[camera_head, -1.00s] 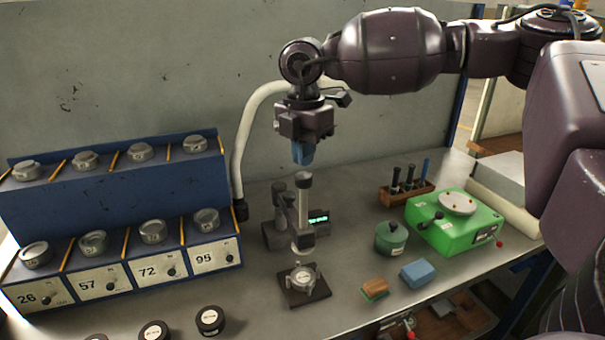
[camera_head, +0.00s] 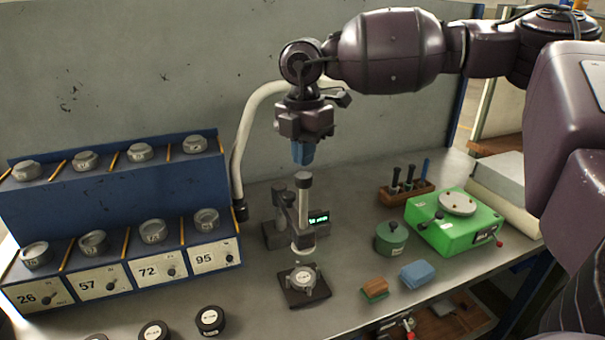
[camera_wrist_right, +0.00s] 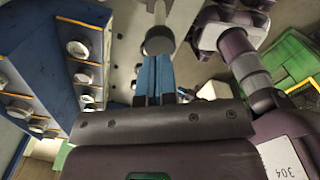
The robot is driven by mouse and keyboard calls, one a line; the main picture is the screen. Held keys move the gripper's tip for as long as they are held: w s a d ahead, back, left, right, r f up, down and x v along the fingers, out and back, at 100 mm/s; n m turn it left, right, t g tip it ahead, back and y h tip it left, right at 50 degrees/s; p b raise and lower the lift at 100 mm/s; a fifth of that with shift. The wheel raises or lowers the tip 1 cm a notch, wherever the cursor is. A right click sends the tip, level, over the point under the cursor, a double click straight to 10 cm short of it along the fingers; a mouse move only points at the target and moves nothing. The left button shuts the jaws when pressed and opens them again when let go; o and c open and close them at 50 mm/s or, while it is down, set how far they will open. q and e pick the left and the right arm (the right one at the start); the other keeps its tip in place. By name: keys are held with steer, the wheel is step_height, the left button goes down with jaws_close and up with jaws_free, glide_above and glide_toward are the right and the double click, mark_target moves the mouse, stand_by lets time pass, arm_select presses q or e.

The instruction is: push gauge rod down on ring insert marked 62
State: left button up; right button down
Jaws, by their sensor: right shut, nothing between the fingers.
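The gauge rod (camera_head: 304,182) is a grey upright cylinder on the dark gauge stand (camera_head: 289,212), which has a lit green display. Below the gauge head, a round metal ring insert (camera_head: 303,281) sits on a dark square plate; its marking is too small to read. My right gripper (camera_head: 302,161) points down with blue fingers shut and empty, just above the rod's top, with a small gap. In the right wrist view, the shut fingers (camera_wrist_right: 154,62) point at the rod's round grey end (camera_wrist_right: 158,42). My left gripper is not in view.
A blue rack (camera_head: 115,190) with several ring inserts and plates 26, 57, 72 and 95 stands at left. Dark round pieces (camera_head: 210,320) lie in front. A green pot (camera_head: 391,238), a green device (camera_head: 455,225), a blue block (camera_head: 417,274) and a wooden holder (camera_head: 405,192) are at right.

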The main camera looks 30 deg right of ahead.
mark_target(304, 175)
steer(key=shift+f, duration=0.15)
steer(key=shift+f+b, duration=0.3)
steer(key=shift+f, duration=0.05)
steer(key=shift+f+b, duration=0.65)
steer(key=shift+f, duration=0.4)
steer(key=shift+f+b, duration=1)
steer(key=shift+f, duration=1)
steer(key=shift+f+b, duration=0.4)
steer(key=shift+f, duration=0.6)
steer(key=shift+f+b, duration=0.6)
steer(key=shift+f, duration=0.9)
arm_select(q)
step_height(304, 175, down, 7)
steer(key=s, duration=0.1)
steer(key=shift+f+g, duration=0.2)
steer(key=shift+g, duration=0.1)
arm_select(e)
steer(key=shift+r, duration=0.1)
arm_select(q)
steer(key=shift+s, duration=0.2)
arm_select(e)
steer(key=shift+r, duration=0.1)
